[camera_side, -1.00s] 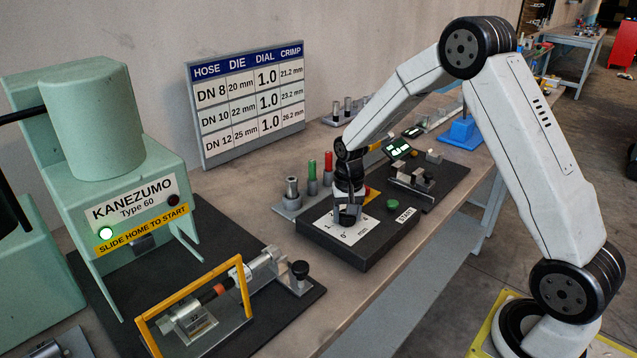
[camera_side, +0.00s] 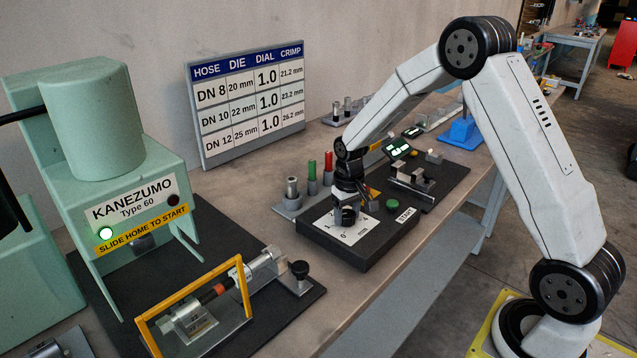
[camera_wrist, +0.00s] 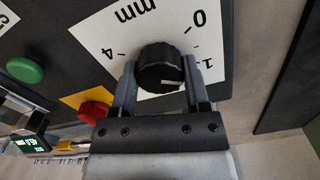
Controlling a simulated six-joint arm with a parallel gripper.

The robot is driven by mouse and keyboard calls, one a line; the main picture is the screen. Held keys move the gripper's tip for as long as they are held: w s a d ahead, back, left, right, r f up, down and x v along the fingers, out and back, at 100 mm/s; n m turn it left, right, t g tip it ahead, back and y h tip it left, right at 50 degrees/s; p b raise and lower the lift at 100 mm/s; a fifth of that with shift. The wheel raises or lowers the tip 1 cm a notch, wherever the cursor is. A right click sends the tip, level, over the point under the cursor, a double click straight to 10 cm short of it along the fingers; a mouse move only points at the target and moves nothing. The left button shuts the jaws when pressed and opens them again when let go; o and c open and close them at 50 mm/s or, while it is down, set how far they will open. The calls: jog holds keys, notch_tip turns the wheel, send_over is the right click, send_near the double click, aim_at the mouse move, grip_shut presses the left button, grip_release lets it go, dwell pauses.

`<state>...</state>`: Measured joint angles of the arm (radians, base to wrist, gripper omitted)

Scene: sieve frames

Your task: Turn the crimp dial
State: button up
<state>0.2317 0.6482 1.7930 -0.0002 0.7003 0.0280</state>
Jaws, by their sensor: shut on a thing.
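The crimp dial (camera_wrist: 160,68) is a black ribbed knob with a pale pointer mark, seen in the wrist view on a white scale plate (camera_wrist: 100,36). The plate carries the marks 0, 1 and 4 and the letters mm. My gripper (camera_wrist: 159,82) has its two grey fingers on either side of the knob and is shut on it. In the side view my gripper (camera_side: 346,215) stands over the white plate on the dark control box (camera_side: 365,256), and the dial is mostly hidden by the fingers.
A green START button (camera_side: 393,204) and a red button (camera_wrist: 95,111) on a yellow patch sit near the dial. A chart board (camera_side: 247,98) stands behind, listing dial 1.0. The green press (camera_side: 110,130) and a yellow-framed slide (camera_side: 200,300) are at left.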

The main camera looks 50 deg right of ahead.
aim_at(347, 213)
jog(key=o, duration=1.3)
jog(key=shift+r, duration=0.15)
jog(key=shift+r, duration=3.8)
jog(key=s+a+n+t, duration=0.1)
jog(key=s+a, duration=0.2)
jog(key=s, duration=0.2)
jog(key=s+a+f+n, duration=0.1)
jog(key=s+a, duration=0.3)
jog(key=s, duration=0.2)
jog(key=s+a+f+n+t, duration=0.1)
jog(key=s+a, duration=0.2)
jog(key=s, duration=0.2)
jog(key=shift+s+a+t, duration=0.2)
jog(key=shift+a+t, duration=0.05)
jog(key=shift+t, duration=0.05)
